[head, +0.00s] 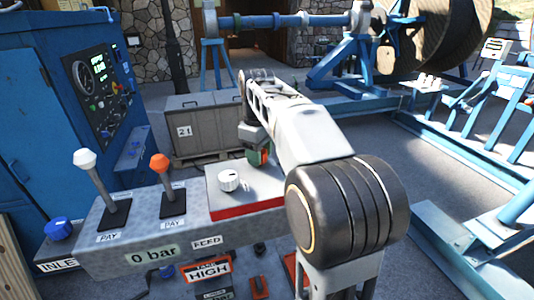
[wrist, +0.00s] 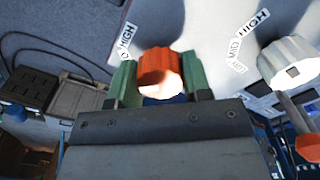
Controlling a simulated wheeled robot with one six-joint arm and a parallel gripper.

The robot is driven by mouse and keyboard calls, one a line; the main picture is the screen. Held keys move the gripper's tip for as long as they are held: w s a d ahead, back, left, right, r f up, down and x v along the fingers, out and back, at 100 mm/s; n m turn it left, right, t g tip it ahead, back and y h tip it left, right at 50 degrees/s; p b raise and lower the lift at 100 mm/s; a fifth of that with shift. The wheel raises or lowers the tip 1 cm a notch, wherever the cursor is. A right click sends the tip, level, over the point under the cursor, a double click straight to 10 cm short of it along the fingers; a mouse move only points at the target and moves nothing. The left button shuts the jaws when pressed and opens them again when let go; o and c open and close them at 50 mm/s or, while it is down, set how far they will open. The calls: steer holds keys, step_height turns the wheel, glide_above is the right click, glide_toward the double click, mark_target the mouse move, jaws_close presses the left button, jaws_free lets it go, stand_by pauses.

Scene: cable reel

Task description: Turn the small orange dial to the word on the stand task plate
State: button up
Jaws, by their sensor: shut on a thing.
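The small orange dial (wrist: 160,68) is between the two green fingertips of my gripper (wrist: 160,80) in the wrist view. My gripper is shut on it from both sides. The dial's pointer cannot be made out under the glare. In the head view my gripper (head: 259,155) is down at the far side of the white-topped panel (head: 251,201), and my arm hides much of that area. The orange-framed plate (head: 208,271) on the stand front reads HIGH.
A larger white dial (head: 229,181) stands close left of my gripper, and in the wrist view (wrist: 290,62) it has HIGH and MID labels. A white-knobbed lever (head: 86,158) and an orange-knobbed lever (head: 160,163) rise further left. A grey crate (head: 203,129) stands behind.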

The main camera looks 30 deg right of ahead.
steer(key=m+p, duration=0.1)
steer(key=m, duration=0.3)
steer(key=shift+a, duration=0.1)
steer(key=shift+m, duration=2.1)
steer(key=o, duration=0.9)
steer(key=shift+s, duration=0.1)
steer(key=shift+r, duration=0.15)
step_height(320, 180, up, 13)
steer(key=shift+s+r+p, duration=0.15)
steer(key=shift+r+p, duration=0.05)
steer(key=shift+p, duration=0.55)
